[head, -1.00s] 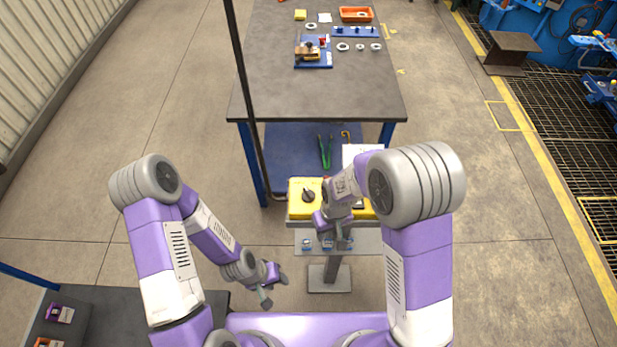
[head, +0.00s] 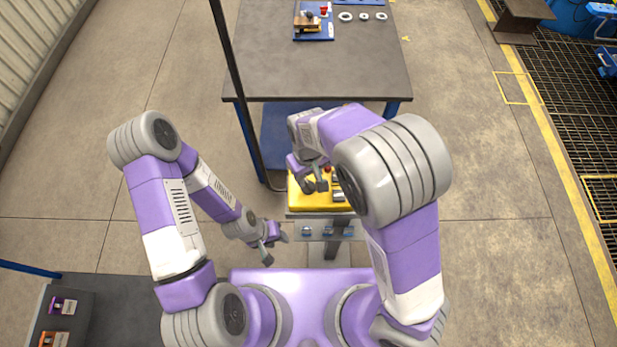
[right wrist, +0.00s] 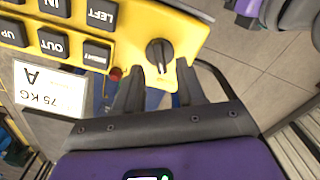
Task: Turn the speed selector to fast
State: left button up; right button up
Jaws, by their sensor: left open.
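The speed selector, a black rotary knob (right wrist: 159,53), sits on the yellow control box (head: 325,206), which also shows in the right wrist view (right wrist: 193,28). My right gripper (head: 312,184) is over the left part of the box and hides the knob in the head view. In the right wrist view my right gripper (right wrist: 160,68) is open and empty, with the knob just beyond and between its fingertips. I cannot tell whether they touch it. The selector's markings are not readable. My left gripper (head: 270,246) is open and empty, low in front of the box.
Black buttons marked LEFT (right wrist: 98,14) and OUT (right wrist: 53,43) are beside the knob, with a red button (right wrist: 115,73) nearby. A dark pole (head: 232,80) rises left of the box; a workbench (head: 320,70) stands behind.

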aim_at(308, 184)
jog(key=shift+f, duration=1.85)
grip_shut()
